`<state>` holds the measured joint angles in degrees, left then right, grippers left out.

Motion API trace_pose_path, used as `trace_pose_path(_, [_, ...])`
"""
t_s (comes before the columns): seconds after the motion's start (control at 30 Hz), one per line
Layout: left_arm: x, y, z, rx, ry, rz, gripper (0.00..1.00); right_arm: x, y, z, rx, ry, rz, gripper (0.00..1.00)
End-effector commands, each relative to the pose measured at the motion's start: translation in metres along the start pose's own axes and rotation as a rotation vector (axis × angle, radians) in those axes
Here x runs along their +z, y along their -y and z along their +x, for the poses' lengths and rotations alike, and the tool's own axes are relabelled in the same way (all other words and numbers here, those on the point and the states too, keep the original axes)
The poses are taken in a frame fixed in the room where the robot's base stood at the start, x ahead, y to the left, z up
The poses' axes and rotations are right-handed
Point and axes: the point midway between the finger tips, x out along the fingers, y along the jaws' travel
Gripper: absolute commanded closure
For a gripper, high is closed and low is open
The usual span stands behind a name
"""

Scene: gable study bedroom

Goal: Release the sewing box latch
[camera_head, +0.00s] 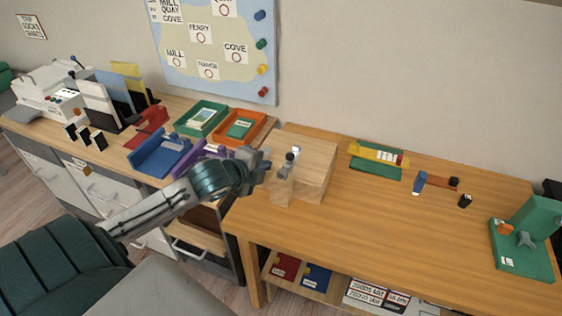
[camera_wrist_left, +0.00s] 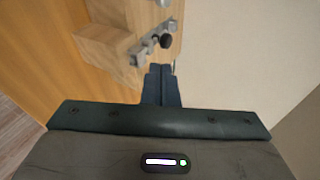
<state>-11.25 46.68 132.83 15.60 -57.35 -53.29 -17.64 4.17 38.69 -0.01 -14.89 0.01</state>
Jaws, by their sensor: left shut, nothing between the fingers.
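The sewing box appears to be the light wooden box (camera_head: 318,158) at the left end of the desk; part of it also shows in the wrist view (camera_wrist_left: 98,44). A grey metal latch with a dark round knob (camera_wrist_left: 166,41) sits on it; the latch also shows in the head view (camera_head: 290,158). My left gripper (camera_head: 264,164) is beside the box, on its left. In the wrist view its fingers (camera_wrist_left: 161,72) are shut and empty, with tips close to the knob. I cannot tell whether they touch it. My right gripper is not in view.
Green (camera_head: 201,119) and orange (camera_head: 239,128) trays stand behind my left arm, with a blue holder (camera_head: 160,153) nearby. A green stand (camera_head: 524,240) is at the desk's right end. The middle of the wooden desk (camera_head: 390,225) is clear.

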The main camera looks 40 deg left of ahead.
Motion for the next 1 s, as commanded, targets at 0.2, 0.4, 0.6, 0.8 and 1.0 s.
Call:
trace_pose_path(0.2, [-0.001, 0.001, 0.027, -0.001, 0.000, -0.008, 1.00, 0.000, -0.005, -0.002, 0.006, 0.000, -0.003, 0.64])
trace_pose_path(0.4, [-0.001, 0.001, 0.057, -0.001, -0.002, -0.007, 1.00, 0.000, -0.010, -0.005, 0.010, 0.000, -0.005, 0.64])
trace_pose_path(0.6, [-0.001, 0.001, 0.081, 0.000, -0.001, -0.004, 1.00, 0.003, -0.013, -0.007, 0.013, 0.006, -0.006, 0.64])
trace_pose_path(0.8, [-0.001, 0.000, 0.091, 0.001, -0.002, -0.001, 1.00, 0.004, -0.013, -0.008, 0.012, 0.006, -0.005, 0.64])
trace_pose_path(1.0, [-0.001, 0.000, 0.091, 0.001, -0.001, 0.000, 1.00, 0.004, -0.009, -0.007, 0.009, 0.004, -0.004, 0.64])
